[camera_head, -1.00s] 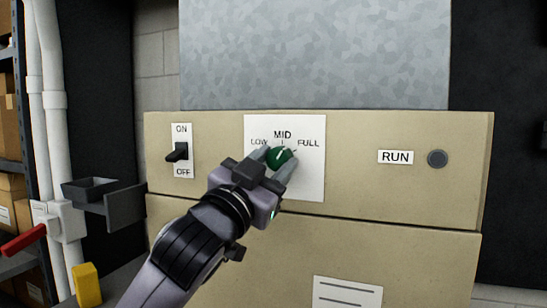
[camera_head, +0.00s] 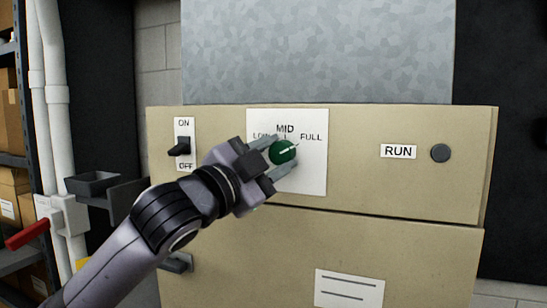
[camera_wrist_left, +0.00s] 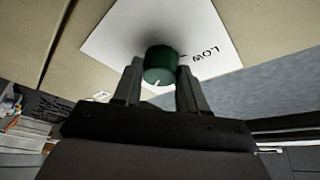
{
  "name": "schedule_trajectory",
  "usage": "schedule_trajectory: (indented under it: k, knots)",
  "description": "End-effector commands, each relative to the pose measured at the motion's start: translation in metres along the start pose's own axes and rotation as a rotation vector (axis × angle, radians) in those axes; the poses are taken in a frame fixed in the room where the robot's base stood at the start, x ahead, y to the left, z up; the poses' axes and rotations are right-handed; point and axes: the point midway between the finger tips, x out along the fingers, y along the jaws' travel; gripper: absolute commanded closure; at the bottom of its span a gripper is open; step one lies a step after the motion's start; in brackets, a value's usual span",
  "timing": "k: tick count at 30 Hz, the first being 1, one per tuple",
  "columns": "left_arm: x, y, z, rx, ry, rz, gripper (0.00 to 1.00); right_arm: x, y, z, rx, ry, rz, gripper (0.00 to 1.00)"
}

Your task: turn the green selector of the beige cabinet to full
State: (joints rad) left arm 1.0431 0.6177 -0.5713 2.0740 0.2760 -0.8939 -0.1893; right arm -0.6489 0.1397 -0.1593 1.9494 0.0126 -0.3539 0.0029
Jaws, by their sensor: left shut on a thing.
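The beige cabinet (camera_head: 440,190) carries a white plate (camera_head: 312,178) marked LOW, MID and FULL. The round green selector (camera_head: 284,153) sits on this plate. Its white line points right and slightly up, toward the side of FULL. My left gripper (camera_head: 279,158) comes in from the left and is shut on the selector, one finger above and one below. In the left wrist view the selector (camera_wrist_left: 158,62) is between the two fingertips, with its white mark toward the gripper and LOW to the right. LOW is partly covered in the head view. My right gripper is not in view.
A black ON/OFF switch (camera_head: 180,149) is left of the plate, close to my left arm. A grey round button (camera_head: 440,153) beside a RUN label is at the right.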

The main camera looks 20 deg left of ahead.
Motion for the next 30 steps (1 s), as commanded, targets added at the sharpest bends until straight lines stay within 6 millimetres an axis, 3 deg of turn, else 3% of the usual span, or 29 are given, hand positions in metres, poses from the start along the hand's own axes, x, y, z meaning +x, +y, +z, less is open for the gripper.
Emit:
schedule_trajectory:
  k: [9, 10, 12, 23, 30]
  knots:
    - [0.0, 0.001, 0.0, 0.004, -0.001, 0.002, 0.89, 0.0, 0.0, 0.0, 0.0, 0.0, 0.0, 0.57]
    - [0.0, 0.001, 0.0, 0.004, -0.001, 0.002, 0.55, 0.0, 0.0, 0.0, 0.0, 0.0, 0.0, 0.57]
    - [0.0, 0.001, 0.0, 0.004, -0.001, 0.002, 0.33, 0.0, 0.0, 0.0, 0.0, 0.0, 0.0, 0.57]
    - [-0.003, 0.001, 0.001, 0.002, -0.001, 0.0, 0.33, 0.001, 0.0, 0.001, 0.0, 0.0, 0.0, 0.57]
    - [-0.032, 0.002, 0.002, 0.004, -0.001, -0.001, 0.33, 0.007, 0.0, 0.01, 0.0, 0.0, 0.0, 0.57]
